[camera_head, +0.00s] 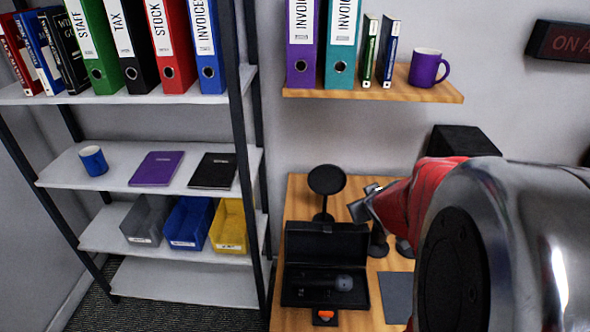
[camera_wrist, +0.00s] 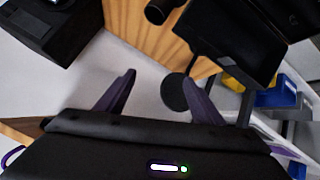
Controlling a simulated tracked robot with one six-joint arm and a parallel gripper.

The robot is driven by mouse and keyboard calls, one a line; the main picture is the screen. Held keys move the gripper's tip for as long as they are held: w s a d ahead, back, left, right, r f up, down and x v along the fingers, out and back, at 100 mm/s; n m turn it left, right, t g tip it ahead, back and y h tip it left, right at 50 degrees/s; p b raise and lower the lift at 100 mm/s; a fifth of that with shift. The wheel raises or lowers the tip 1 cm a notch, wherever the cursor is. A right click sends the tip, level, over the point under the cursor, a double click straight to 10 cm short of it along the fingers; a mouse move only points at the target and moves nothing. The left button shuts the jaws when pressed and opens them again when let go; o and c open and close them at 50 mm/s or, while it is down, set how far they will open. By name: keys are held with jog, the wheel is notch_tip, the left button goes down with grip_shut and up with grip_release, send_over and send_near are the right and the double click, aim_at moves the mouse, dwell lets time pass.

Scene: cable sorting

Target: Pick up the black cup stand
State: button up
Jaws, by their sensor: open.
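A black stand with a round disc top (camera_head: 327,180) and a thin stem stands upright at the back of the wooden desk; it is likely the black cup stand. In the wrist view its dark round disc (camera_wrist: 173,93) shows between my two fingers, nearer the right one. My gripper (camera_head: 362,206) is open and empty, to the right of the stand in the head view and apart from it. My gripper's fingers also show in the wrist view (camera_wrist: 166,90). My arm hides part of the desk's right side.
An open black case (camera_head: 325,243) with a dark device inside lies in front of the stand. A dark cone-shaped object (camera_head: 378,243) stands below my gripper. A grey pad (camera_head: 397,296) lies right of the case. A wall shelf (camera_head: 440,93) with binders and a purple mug (camera_head: 425,69) hangs above.

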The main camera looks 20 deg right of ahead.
jog(key=d+f, duration=0.5)
jog(key=d, duration=0.1)
jog(key=t+y, duration=0.4)
jog(key=t, duration=0.2)
send_near(384, 238)
jog(key=shift+s+a+r, duration=0.15)
jog(key=shift+s+r, duration=0.15)
jog(key=shift+r, duration=0.1)
jog(key=shift+w, duration=0.1)
jog(key=shift+f+x, duration=0.1)
jog(key=shift+x, duration=2)
jog(key=shift+f+x, duration=0.15)
jog(key=shift+x, duration=2)
jog(key=shift+x, duration=2.5)
jog(key=shift+f, duration=0.15)
